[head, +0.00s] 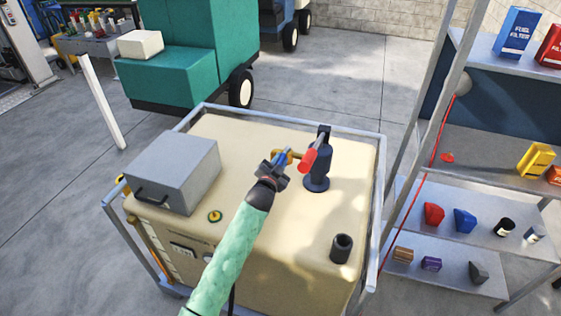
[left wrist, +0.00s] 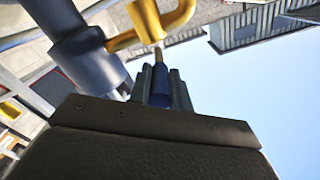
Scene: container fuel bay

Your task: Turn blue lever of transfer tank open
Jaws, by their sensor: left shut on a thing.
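The beige transfer tank (head: 290,240) stands in a grey metal frame. A dark blue pump (head: 317,168) stands on its top, with a brass spout (head: 294,153) on its left side; the pump (left wrist: 88,55) and the brass spout (left wrist: 160,22) also show in the left wrist view. My left gripper (head: 273,171) is at the spout, shut on the blue lever (head: 283,158). In the left wrist view the blue lever (left wrist: 161,85) sits between the two dark fingers, its metal stem toward the brass part. My right gripper is in neither view.
A red grip (head: 307,161) is beside the pump, close right of my left gripper. A grey box (head: 173,172) and a dark filler neck (head: 341,248) sit on the tank top. The frame's rail (head: 376,210) edges the tank. Shelves (head: 470,215) stand at the right.

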